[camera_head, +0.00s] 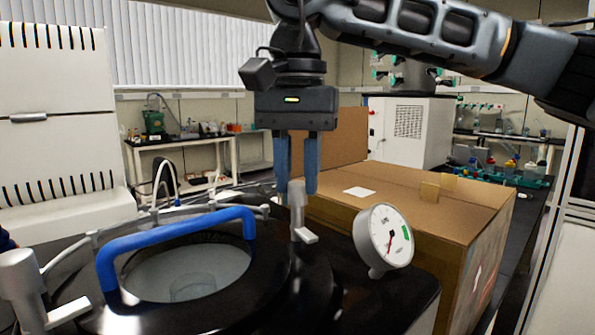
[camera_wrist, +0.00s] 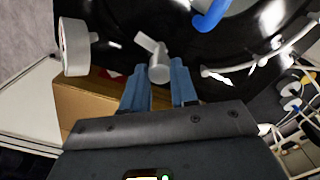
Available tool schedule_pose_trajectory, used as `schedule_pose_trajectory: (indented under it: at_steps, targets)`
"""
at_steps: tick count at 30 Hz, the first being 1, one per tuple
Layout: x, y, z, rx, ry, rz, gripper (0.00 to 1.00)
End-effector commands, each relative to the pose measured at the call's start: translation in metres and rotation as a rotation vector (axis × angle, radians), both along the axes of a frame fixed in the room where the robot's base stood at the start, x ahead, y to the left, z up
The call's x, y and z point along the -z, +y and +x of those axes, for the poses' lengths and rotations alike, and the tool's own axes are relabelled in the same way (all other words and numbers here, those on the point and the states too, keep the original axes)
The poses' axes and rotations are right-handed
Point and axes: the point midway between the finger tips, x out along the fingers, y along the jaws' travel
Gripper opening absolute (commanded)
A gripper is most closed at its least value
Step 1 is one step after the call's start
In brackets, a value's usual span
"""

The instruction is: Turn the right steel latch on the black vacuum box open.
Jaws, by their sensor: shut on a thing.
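The black vacuum box (camera_head: 262,292) fills the lower left of the head view, with a round glass window and a blue handle (camera_head: 178,235) on its lid. The right steel latch (camera_head: 298,222) is an upright post with a short flat lever at its base, pointing to the lower right. My gripper (camera_head: 297,188) points down with its two blue fingers on either side of the top of this post, shut on it. The wrist view shows the latch (camera_wrist: 158,68) between the fingertips (camera_wrist: 160,78). The left steel latch (camera_head: 22,280) stands at the lower left, its lever pointing right.
A white pressure gauge (camera_head: 384,238) stands just right of the right latch. A large cardboard box (camera_head: 425,215) is behind and right of it. White tubing (camera_head: 160,185) runs behind the lid. A white machine (camera_head: 55,120) stands at the left.

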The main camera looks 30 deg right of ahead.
Motion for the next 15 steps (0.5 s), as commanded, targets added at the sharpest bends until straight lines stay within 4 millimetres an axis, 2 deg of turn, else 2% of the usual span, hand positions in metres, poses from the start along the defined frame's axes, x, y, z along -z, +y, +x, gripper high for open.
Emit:
schedule_pose_trajectory:
  at_steps: [9,10,15]
  targets:
    - [-0.0011,0.0002,0.0005,-0.001,-0.004,0.001,0.00]
    - [-0.0011,0.0001,0.0006,-0.001,-0.004,0.001,0.30]
    - [-0.0008,0.0001,0.0004,0.000,-0.003,0.000,0.46]
